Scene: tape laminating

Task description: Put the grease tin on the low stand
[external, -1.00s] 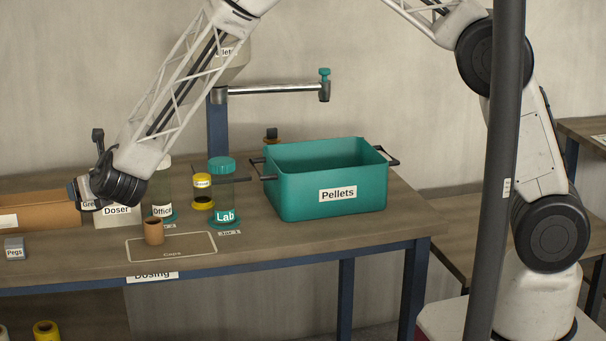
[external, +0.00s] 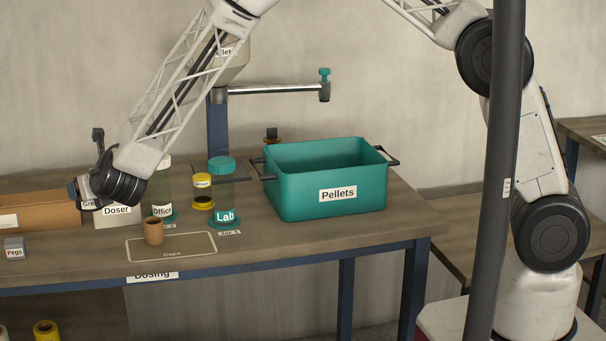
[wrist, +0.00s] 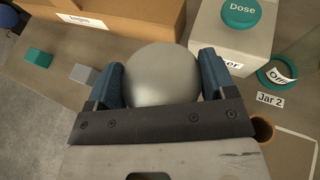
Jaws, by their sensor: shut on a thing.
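The grease tin (wrist: 163,80) is a round, smooth grey thing in the wrist view, seen from above. My gripper (wrist: 160,76) has its two blue fingers on either side of it and is shut on it. In the external view my gripper (external: 82,190) is at the far left of the bench, just left of the Doser box (external: 118,213). Part of the tin's label, "Gre", shows under the wrist (external: 89,204); my wrist hides most of the tin. I cannot make out the low stand in either view.
A cardboard box (external: 45,207) lies behind and left, and a grey Pegs block (external: 14,248) in front. To the right are the Office jar (external: 162,190), the Lab jar (external: 222,195), a brown cup (external: 153,232) on the Caps mat (external: 195,250), and the teal Pellets bin (external: 300,190).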

